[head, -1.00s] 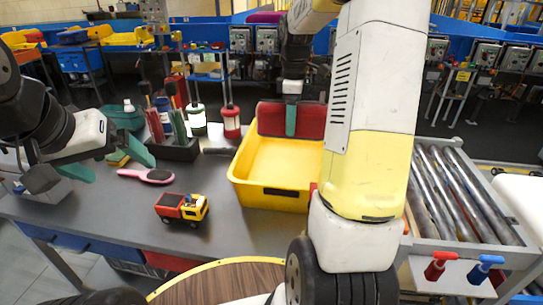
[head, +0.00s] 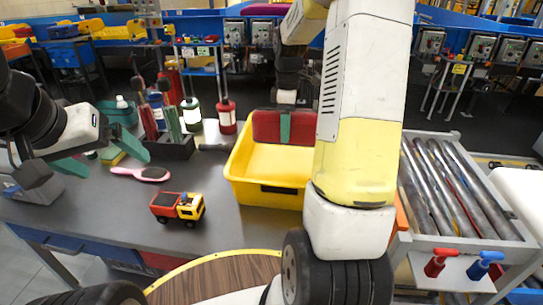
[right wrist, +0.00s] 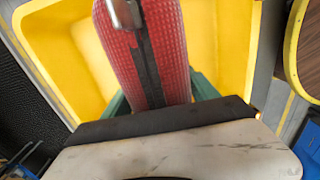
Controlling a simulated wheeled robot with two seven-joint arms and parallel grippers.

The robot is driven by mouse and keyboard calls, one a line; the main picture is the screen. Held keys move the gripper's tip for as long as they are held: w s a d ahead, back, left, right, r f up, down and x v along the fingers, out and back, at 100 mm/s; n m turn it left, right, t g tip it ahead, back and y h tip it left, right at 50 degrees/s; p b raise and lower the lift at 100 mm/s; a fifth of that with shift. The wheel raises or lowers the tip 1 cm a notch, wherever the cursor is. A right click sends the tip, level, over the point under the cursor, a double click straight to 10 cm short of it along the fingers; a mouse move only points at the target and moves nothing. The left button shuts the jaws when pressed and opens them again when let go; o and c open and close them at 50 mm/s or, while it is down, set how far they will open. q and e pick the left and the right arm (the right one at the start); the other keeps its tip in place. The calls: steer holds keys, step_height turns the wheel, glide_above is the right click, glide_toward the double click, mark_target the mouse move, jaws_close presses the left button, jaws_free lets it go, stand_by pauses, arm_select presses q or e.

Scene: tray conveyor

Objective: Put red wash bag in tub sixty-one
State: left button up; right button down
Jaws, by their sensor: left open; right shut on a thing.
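The red wash bag (head: 268,127) is held upright at the back of the yellow tub (head: 240,191) in the head view. My right gripper (head: 285,127) is shut on it, one green finger showing across its near face. In the right wrist view the bag (right wrist: 168,45) stands between the green fingers (right wrist: 160,98), with the yellow tub walls (right wrist: 55,60) around it. I cannot tell whether the bag touches the tub floor. No number is readable on the tub. My left gripper (head: 102,157) is open and empty over the left of the table.
A roller conveyor (head: 450,190) lies at the right. My right arm hides the tub's right side.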

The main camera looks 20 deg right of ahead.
glide_above(285, 173)
step_height(285, 173, down, 12)
steer(key=shift+a+f, duration=0.1)
stand_by(0.4)
steer(key=shift+c, duration=1.1)
jaws_free()
steer(key=shift+f, duration=0.1)
step_height(285, 173, up, 12)
steer(key=s+a+r+m+t, duration=0.2)
steer(key=s+a+r+m, duration=0.2)
steer(key=s, duration=0.3)
steer(key=s+a+r+m+t+y, duration=0.1)
steer(key=s+a+r+m, duration=0.3)
steer(key=s, duration=0.4)
steer(key=s+a+r+m+t+y, duration=0.1)
steer(key=s+a+r+m+t, duration=0.2)
steer(key=s, duration=0.4)
step_height(285, 173, up, 2)
steer(key=shift+s+a+r+m, duration=0.25)
steer(key=shift+a+m, duration=0.35)
steer(key=shift+a, duration=0.15)
